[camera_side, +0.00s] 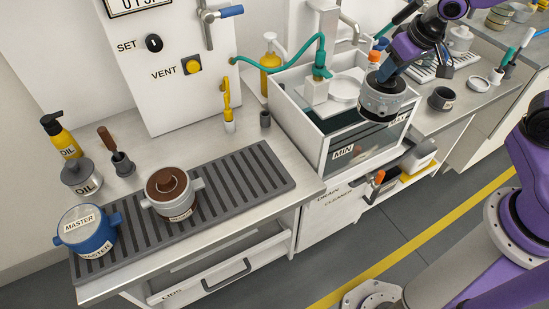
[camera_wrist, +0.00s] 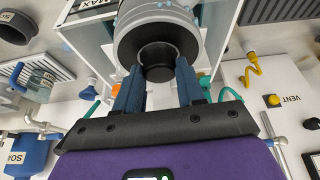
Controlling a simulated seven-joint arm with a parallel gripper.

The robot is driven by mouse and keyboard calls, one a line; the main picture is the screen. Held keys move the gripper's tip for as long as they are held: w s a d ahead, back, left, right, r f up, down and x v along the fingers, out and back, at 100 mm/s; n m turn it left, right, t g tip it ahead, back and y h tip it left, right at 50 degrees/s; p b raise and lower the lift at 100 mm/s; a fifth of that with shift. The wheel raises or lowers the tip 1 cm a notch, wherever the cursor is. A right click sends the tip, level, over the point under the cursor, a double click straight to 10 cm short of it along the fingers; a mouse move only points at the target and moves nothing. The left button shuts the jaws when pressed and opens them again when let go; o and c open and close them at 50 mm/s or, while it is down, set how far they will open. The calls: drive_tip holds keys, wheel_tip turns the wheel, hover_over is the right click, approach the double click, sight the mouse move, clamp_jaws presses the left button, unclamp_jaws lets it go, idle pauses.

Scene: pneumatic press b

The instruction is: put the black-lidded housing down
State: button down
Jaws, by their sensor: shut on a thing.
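The black-lidded housing (camera_side: 383,101) is a grey cylinder with a dark top. In the side view it hangs roughly upright over the front right part of the water tank. In the wrist view the housing (camera_wrist: 190,16) shows its black lid and round knob (camera_wrist: 159,72). My gripper (camera_side: 384,77) is shut on the housing from above. In the wrist view the blue fingers of my gripper (camera_wrist: 158,78) stand on both sides of the knob.
The tank (camera_side: 326,150) has a MIN mark and a green hose. A slatted grey rack (camera_side: 257,163) at left holds a brown-lidded housing (camera_side: 171,191) and a blue MASTER housing (camera_side: 88,232); its right part is clear. A dark cup (camera_side: 441,98) stands right of the tank.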

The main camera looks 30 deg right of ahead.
drive_tip(key=s+a+n+g+y, duration=0.1)
drive_tip(key=s+a+n+y, duration=0.1)
drive_tip(key=a+n, duration=0.75)
drive_tip(key=s+a+n+g+y, duration=0.2)
drive_tip(key=a+n, duration=0.2)
drive_tip(key=a, duration=1.1)
drive_tip(key=w+a+f, duration=0.7)
drive_tip(key=w+f, duration=0.4)
drive_tip(key=f, duration=0.2)
drive_tip(key=shift+w+a+t, duration=0.2)
drive_tip(key=shift+a+t, duration=0.1)
drive_tip(key=shift+a, duration=0.05)
drive_tip(key=shift+f+m, duration=0.25)
drive_tip(key=c, duration=0.7)
unclamp_jaws()
